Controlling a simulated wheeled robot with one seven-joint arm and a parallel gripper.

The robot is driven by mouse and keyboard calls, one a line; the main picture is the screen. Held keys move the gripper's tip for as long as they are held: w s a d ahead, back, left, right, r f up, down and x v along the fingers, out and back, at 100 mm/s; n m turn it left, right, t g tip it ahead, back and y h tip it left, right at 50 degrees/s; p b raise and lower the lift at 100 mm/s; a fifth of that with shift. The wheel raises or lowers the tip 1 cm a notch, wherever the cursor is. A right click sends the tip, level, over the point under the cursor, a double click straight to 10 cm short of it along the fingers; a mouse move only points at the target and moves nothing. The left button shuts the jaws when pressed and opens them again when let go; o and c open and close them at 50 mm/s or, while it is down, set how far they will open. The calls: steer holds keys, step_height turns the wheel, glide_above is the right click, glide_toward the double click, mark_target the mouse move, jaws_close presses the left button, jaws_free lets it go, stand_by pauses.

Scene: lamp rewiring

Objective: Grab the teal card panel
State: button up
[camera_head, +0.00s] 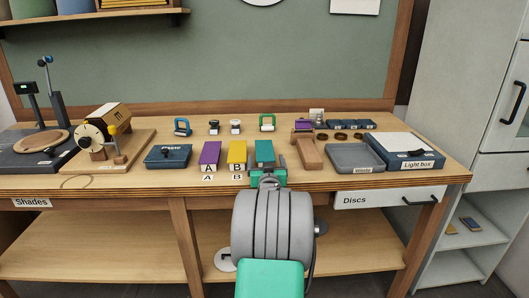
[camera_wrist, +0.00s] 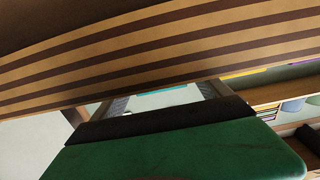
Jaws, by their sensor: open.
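The teal card panel (camera_head: 264,151) stands on the bench top, right of the yellow panel, near the front edge. My gripper (camera_head: 268,174) is open at the front edge of the bench, just in front of the teal panel. It overlaps the panel's lower part in the head view, so I cannot tell whether they touch. In the wrist view a green part with a black edge, likely my gripper, fills the bottom. A thin teal strip shows beyond it, but I cannot tell if it is the panel.
A purple panel (camera_head: 210,153) and a yellow panel (camera_head: 237,154) stand to the left, with cards A and B in front. A wooden block (camera_head: 309,153) and a grey tray (camera_head: 354,158) are to the right. The striped bench edge (camera_wrist: 160,55) is very close in the wrist view.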

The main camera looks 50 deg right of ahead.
steer(key=shift+w+d, duration=0.35)
steer(key=shift+c, duration=0.5)
steer(key=c, duration=1.3)
